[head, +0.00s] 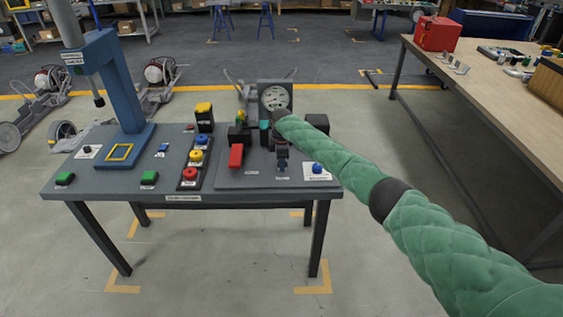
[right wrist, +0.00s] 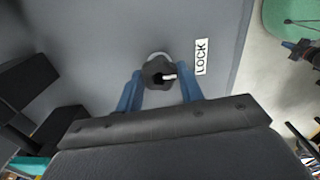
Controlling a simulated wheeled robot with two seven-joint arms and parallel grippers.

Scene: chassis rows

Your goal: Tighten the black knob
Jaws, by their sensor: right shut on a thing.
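The black knob (right wrist: 157,72) shows in the right wrist view, on a grey panel beside a white label reading LOCK (right wrist: 201,57). A pale ring or curved mark shows behind its top edge. My right gripper (right wrist: 160,84) has its blue fingers on either side of the knob and is shut on it. In the head view my right gripper (head: 282,164) points down at the right part of the grey table, and I cannot make out the knob there. My left gripper is not in view.
The grey table (head: 120,190) holds a blue press (head: 125,85), a round gauge (head: 276,97), a red lever (head: 236,156), colored buttons (head: 197,157) and a blue knob (head: 317,168) near the gripper. A wooden bench (head: 480,85) stands at the right.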

